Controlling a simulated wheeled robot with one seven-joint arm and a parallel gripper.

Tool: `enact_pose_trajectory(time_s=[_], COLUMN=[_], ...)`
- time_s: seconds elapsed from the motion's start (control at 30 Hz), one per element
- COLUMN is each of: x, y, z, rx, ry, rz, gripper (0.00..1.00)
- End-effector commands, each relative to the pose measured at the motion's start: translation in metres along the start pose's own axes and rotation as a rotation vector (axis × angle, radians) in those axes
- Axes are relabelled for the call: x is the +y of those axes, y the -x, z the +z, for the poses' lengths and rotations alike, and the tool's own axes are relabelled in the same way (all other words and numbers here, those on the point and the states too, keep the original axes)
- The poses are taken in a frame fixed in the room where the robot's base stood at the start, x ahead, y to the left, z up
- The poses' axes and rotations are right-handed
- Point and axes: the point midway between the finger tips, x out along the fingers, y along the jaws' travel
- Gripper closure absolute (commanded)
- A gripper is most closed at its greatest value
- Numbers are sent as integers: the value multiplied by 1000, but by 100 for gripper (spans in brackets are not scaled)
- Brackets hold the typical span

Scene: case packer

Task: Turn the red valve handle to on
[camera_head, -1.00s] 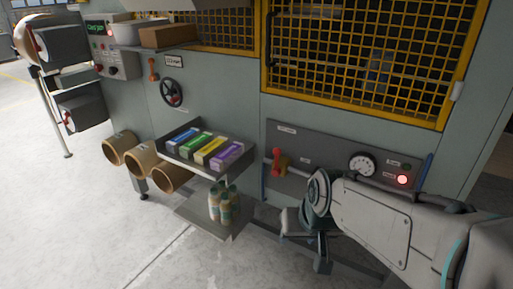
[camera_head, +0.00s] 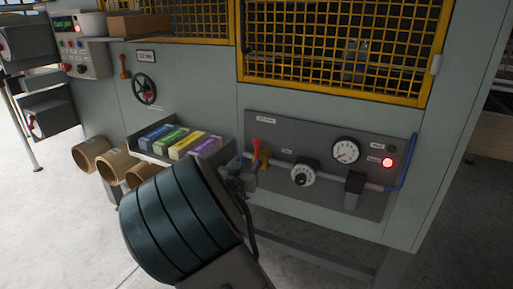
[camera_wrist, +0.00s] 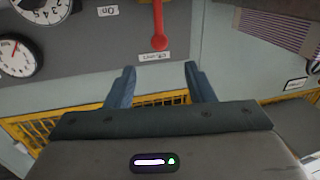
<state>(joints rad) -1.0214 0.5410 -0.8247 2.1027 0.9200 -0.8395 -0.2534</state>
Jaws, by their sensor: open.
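The red valve handle (camera_head: 266,147) is on the left part of the grey panel in the head view, partly hidden by my gripper. In the wrist view the handle (camera_wrist: 158,22) is a long red bar with a rounded end, pointing down the picture at a small white label (camera_wrist: 153,57) I cannot read surely. An "On" label (camera_wrist: 107,11) is off to one side, away from that end. My gripper (camera_wrist: 160,84) is open and empty; the handle's end lies in line with the gap between the fingers, apart from both. In the head view my gripper (camera_head: 241,168) is close to the handle.
The grey panel (camera_head: 300,203) also carries a dial (camera_head: 303,173), a pressure gauge (camera_head: 345,150), a lit red lamp (camera_head: 387,162) and a blue pipe (camera_head: 403,165). Left of my gripper is a tray of coloured boxes (camera_head: 185,140). A yellow mesh guard (camera_head: 340,50) is above.

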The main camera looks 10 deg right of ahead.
Motion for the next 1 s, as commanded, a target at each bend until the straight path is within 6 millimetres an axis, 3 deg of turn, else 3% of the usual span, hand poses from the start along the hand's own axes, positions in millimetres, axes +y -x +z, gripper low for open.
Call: enact_pose_trajectory(time_s=[0.17,0.5,0.7,1.0], x=[1,2,1,1], y=[-16,-86,-119,-137], z=[-2,-3,-4,-4], rx=[20,17,16,14], ry=[4,5,4,3], rz=[10,8,7,5], gripper=[51,51,51,51])
